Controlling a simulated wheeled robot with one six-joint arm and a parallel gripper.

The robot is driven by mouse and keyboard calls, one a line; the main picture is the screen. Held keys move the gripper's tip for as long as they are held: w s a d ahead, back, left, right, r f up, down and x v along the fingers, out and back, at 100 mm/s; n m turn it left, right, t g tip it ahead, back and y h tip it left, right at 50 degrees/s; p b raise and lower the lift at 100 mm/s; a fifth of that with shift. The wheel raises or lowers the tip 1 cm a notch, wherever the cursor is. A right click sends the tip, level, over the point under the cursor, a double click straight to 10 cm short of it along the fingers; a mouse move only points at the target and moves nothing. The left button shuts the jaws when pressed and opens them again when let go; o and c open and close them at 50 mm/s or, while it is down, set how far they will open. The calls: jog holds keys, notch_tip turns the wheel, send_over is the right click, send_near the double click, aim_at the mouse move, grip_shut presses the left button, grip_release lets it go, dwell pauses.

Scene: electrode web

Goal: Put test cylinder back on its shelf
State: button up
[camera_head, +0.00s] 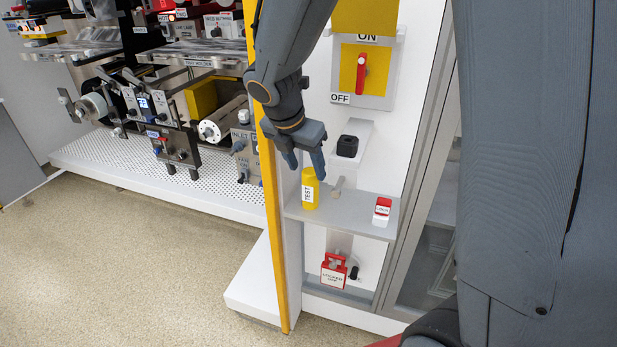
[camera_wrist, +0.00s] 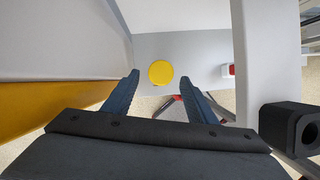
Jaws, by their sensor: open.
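The yellow test cylinder (camera_head: 309,190), with a white TEST label, stands upright on the grey shelf (camera_head: 345,212) near its left end. My gripper (camera_head: 307,168) is open and empty, with blue fingers, just above and partly in front of the cylinder's top in the head view. In the wrist view the cylinder's round yellow top (camera_wrist: 160,72) lies ahead of the gap between my fingertips (camera_wrist: 157,80). The shelf (camera_wrist: 200,50) shows around it. The fingers do not appear to grip the cylinder.
A red and white lock block (camera_head: 382,211) sits on the shelf's right end. A black knob (camera_head: 347,146) sticks out above the shelf. A red switch (camera_head: 361,73) is higher up. A yellow post (camera_head: 272,215) stands close at the left. A red padlock piece (camera_head: 334,271) is below.

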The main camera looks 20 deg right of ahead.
jog(key=v, duration=0.4)
jog(key=shift+s+a+r, duration=0.1)
jog(key=shift+r, duration=0.2)
